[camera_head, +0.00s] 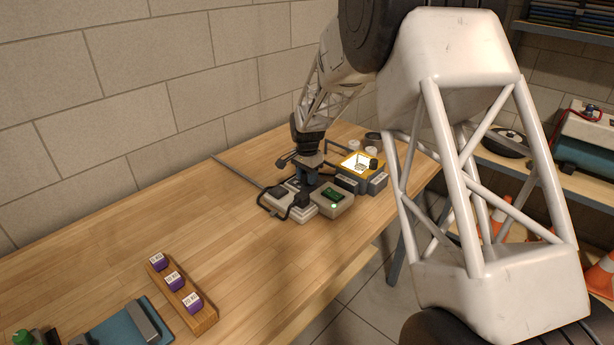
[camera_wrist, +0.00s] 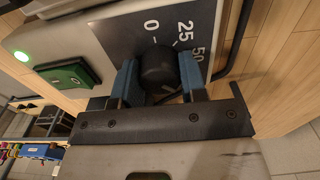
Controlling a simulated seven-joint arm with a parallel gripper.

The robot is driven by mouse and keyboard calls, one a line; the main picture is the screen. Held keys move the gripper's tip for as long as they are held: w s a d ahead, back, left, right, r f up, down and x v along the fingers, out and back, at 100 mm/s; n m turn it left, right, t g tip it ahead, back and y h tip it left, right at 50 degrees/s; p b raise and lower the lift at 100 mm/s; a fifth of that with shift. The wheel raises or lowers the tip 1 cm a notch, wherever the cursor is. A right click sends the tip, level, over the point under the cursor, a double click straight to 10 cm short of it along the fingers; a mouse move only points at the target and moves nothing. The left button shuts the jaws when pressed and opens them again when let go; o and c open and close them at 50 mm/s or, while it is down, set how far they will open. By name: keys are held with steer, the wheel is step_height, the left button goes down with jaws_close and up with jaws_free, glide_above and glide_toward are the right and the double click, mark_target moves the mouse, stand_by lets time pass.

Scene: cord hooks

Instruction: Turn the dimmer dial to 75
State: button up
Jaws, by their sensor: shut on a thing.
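The black dimmer dial (camera_wrist: 158,66) sits on a dark scale plate (camera_wrist: 135,30) in the wrist view. The marks 0, 25 and 50 show beside it; the rest of the scale is hidden behind the dial and my gripper. My gripper (camera_wrist: 160,82) has its blue fingers on both sides of the dial, shut on it. The dial's pointer cannot be made out. In the head view my gripper (camera_head: 304,186) is down at the pale control box (camera_head: 333,204), and it hides the dial there.
A yellow-topped box (camera_head: 358,162) stands close on the right. A wooden rack (camera_head: 183,295) with purple blocks is at the front left. The bench's middle left is clear.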

steer(key=shift+r, duration=0.1)
steer(key=o, duration=0.9)
step_height(320, 180, up, 7)
steer(key=shift+f, duration=0.1)
steer(key=shift+r, duration=0.45)
